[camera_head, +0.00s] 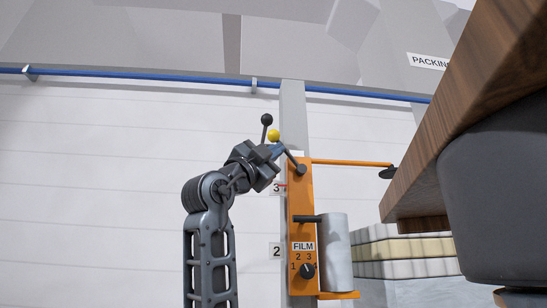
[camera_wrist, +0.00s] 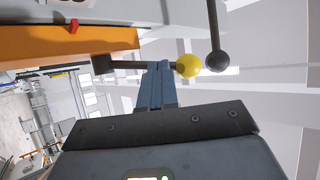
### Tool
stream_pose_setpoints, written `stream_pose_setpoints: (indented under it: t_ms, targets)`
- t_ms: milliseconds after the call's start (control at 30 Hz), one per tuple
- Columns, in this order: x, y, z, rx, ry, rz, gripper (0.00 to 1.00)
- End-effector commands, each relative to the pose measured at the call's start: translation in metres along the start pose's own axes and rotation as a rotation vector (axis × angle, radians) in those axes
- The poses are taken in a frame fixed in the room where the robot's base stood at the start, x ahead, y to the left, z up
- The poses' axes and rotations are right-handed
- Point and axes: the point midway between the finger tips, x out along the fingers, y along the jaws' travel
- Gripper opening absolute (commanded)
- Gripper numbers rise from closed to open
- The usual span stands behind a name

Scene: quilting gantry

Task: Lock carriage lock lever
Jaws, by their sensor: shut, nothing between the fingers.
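A dark lever with a yellow ball (camera_head: 273,134) at its end runs up and left from a pivot (camera_head: 301,169) at the top of the orange carriage panel (camera_head: 301,205). It also shows in the wrist view, with its yellow ball (camera_wrist: 188,65) just right of my fingertips. No label shows which lever is the carriage lock. My gripper (camera_head: 278,150) is at this lever, shut and empty. In the wrist view, my gripper (camera_wrist: 157,72) crosses the rod and hides its middle part. I cannot tell whether the fingers touch it.
A black ball (camera_head: 267,119) on a rod is close beside the yellow one, also in the wrist view (camera_wrist: 217,61). An orange bar (camera_head: 350,163) reaches right from the panel. Below are a film roll (camera_head: 336,252) and a dial (camera_head: 307,270). A wooden edge (camera_head: 455,130) looms at right.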

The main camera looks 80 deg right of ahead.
Motion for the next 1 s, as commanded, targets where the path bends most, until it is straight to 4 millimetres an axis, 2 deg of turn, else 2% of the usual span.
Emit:
stream_pose_setpoints:
  t_ms: [500,1000]
  targets:
    - [0.029,-0.005,-0.016,0.200,0.000,0.369,0.00]
    - [0.058,0.007,-0.031,0.196,0.002,0.361,0.00]
